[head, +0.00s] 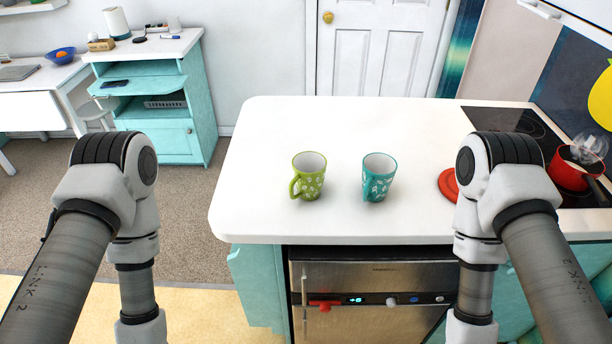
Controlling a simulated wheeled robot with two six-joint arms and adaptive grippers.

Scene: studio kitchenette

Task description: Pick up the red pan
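The red pan (571,174) sits on the black cooktop at the right edge of the view. It has pale contents and a clear glass-like object above it. My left arm is at the far left, away from the pan. Both grippers are below the picture and do not show.
A green mug (308,181) and a teal mug (378,183) stand on the white counter (290,125). A red round object (448,184) lies partly behind my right arm. The cooktop (510,122) is at right. The counter's left and back are clear.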

